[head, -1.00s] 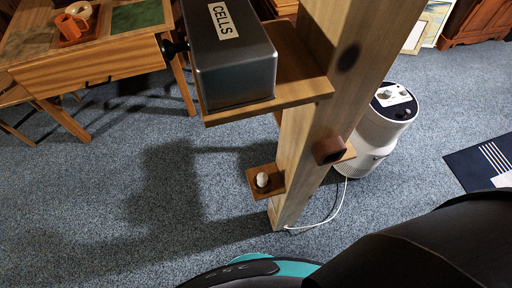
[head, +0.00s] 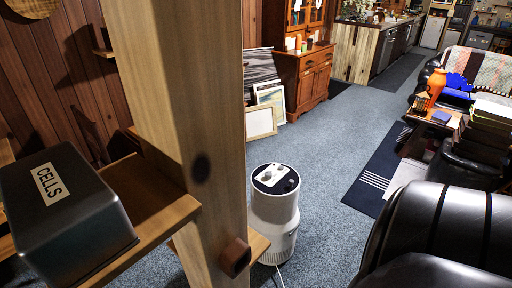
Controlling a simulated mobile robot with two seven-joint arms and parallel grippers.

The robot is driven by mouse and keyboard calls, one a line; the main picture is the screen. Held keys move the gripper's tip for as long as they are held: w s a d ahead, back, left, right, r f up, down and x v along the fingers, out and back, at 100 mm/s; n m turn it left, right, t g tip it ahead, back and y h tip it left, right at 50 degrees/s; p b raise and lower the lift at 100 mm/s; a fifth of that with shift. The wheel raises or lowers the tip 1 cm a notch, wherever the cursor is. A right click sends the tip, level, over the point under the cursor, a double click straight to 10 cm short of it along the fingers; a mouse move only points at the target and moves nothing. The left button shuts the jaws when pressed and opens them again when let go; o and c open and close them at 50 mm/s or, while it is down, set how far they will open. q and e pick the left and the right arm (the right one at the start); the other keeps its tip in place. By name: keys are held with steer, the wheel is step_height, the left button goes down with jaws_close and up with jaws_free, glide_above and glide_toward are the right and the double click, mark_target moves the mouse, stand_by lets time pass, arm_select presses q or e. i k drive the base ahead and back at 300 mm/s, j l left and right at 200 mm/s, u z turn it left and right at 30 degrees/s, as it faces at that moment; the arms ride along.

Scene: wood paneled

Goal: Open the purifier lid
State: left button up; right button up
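The purifier (head: 274,214) is a white cylinder standing on the carpet just right of the wooden post, in the middle of the head view. Its top lid (head: 275,179) is dark with a white panel and small round parts, and looks closed. A white cord runs from its base. Neither of my grippers shows in the head view.
A wooden post (head: 180,90) with shelves stands close in front, and a dark bin labelled CELLS (head: 62,215) sits on its left shelf. A black leather seat (head: 440,225) fills the lower right. Blue carpet (head: 330,150) is clear beyond the purifier. A wooden cabinet (head: 312,80) stands behind.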

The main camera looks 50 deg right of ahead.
mark_target(284, 187)
steer(key=z, duration=1.05)
